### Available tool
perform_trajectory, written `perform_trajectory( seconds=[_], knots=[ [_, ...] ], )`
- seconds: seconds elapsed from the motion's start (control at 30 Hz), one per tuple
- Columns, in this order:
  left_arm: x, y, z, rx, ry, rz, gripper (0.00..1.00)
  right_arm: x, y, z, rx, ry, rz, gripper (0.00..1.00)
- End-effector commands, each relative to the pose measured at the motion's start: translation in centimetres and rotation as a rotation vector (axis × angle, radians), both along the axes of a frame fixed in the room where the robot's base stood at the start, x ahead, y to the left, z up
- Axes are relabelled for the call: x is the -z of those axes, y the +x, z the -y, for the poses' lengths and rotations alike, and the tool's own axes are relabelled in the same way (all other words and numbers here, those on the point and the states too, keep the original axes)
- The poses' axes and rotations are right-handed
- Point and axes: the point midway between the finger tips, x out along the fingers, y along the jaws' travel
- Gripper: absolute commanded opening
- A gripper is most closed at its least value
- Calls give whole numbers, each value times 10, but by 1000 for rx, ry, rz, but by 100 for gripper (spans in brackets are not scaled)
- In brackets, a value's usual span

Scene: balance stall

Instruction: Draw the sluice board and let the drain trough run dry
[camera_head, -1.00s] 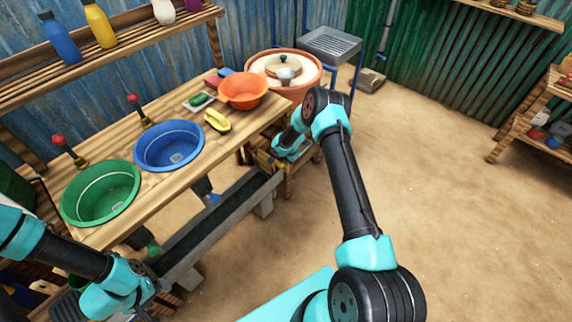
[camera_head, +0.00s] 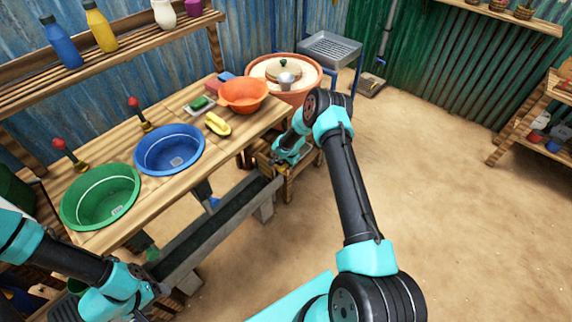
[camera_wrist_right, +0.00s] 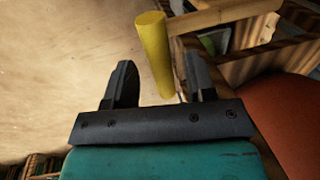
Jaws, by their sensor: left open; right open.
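The drain trough (camera_head: 222,221), a long dark channel with a grey rim, runs below the front of the wash bench. My right gripper (camera_head: 281,163) is low by its far end, beside a small wooden stand. In the right wrist view my right gripper (camera_wrist_right: 162,85) is open, and an upright yellow cylinder (camera_wrist_right: 154,50) stands just beyond its fingers, nearer the right one; I see no contact. I cannot tell whether this cylinder belongs to the sluice board, which I cannot make out. My left gripper (camera_head: 150,306) is near the trough's near end, its fingers hardly visible.
The bench (camera_head: 222,144) carries a green basin (camera_head: 101,196), a blue basin (camera_head: 169,148) and an orange bowl (camera_head: 243,96). A low wooden stand (camera_head: 292,183) is close to my right gripper. A large terracotta tub (camera_head: 310,88) stands behind. The sandy floor at right is clear.

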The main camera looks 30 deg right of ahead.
Motion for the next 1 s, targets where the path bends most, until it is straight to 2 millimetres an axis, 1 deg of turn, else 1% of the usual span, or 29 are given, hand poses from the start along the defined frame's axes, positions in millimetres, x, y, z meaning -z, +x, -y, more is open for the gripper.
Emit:
perform_trajectory(
  seconds=[0.47, 0.7, 0.8, 0.9, 1.0],
  knots=[
    [0, 0, 0, 0, 0, 0, 71, -78, -14, 5, 0, -2, 2, 50],
    [0, 0, 0, 0, 0, 0, 71, -121, -22, 8, 0, -1, 3, 50],
    [0, 0, 0, 0, 0, 0, 71, -137, -25, 9, -1, 0, 2, 50],
    [0, 0, 0, 0, 0, 0, 71, -149, -27, 10, 0, -1, 3, 50],
    [0, 0, 0, 0, 0, 0, 71, -156, -29, 10, 0, -1, 1, 50]
  ],
)
